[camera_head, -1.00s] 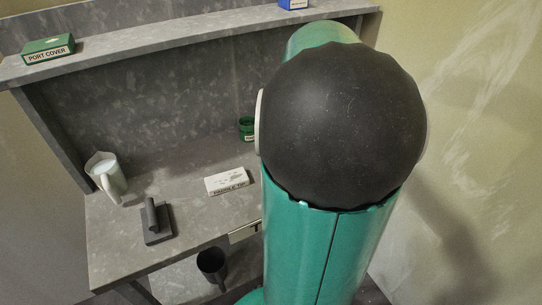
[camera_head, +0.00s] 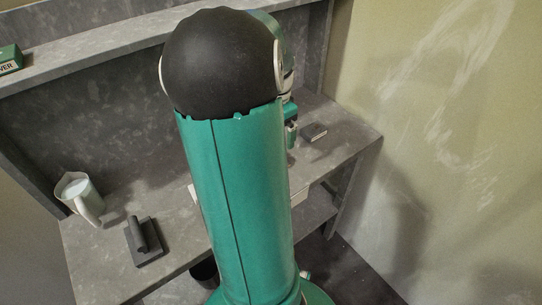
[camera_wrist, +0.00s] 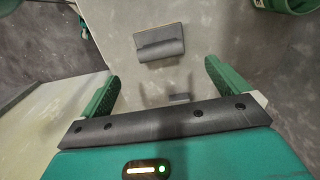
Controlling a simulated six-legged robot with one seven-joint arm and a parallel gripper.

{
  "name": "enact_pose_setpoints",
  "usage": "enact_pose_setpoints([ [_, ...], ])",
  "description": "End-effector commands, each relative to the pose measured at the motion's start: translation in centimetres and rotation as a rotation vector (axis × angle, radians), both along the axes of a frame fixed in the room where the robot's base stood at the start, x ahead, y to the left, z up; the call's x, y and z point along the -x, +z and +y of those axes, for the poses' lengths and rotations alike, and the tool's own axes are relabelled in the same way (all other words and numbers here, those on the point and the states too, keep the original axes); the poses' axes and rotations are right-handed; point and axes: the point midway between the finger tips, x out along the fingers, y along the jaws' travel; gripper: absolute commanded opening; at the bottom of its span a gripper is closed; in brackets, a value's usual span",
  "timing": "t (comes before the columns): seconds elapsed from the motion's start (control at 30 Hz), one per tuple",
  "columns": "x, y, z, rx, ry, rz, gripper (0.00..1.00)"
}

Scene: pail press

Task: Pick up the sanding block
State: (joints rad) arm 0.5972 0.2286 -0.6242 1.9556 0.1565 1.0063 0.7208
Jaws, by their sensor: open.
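In the wrist view the grey block (camera_wrist: 160,42) lies ahead of my gripper (camera_wrist: 162,72), roughly centred between the green fingers.
A dark handled float (camera_head: 145,242) and a white jug (camera_head: 78,198) stand on the bench's left part. A green box (camera_head: 9,60) is on the upper shelf. A green container (camera_wrist: 288,5) shows at the wrist view's upper right. My arm hides the bench's middle.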

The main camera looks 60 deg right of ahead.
Motion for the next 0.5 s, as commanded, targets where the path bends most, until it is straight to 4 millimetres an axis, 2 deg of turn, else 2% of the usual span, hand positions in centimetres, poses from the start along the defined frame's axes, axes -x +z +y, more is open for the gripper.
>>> enact_pose_setpoints([
  [0.1,0.2,-2.5,0.1,-0.003,-0.002,0.002,1.0],
  [0.2,0.0,-4.0,0.2,-0.003,0.001,0.001,1.0],
  [0.37,-0.1,-5.1,0.2,0.0,0.003,0.0,1.0],
  [0.5,-0.4,-6.8,0.3,-0.003,0.002,0.001,1.0],
])
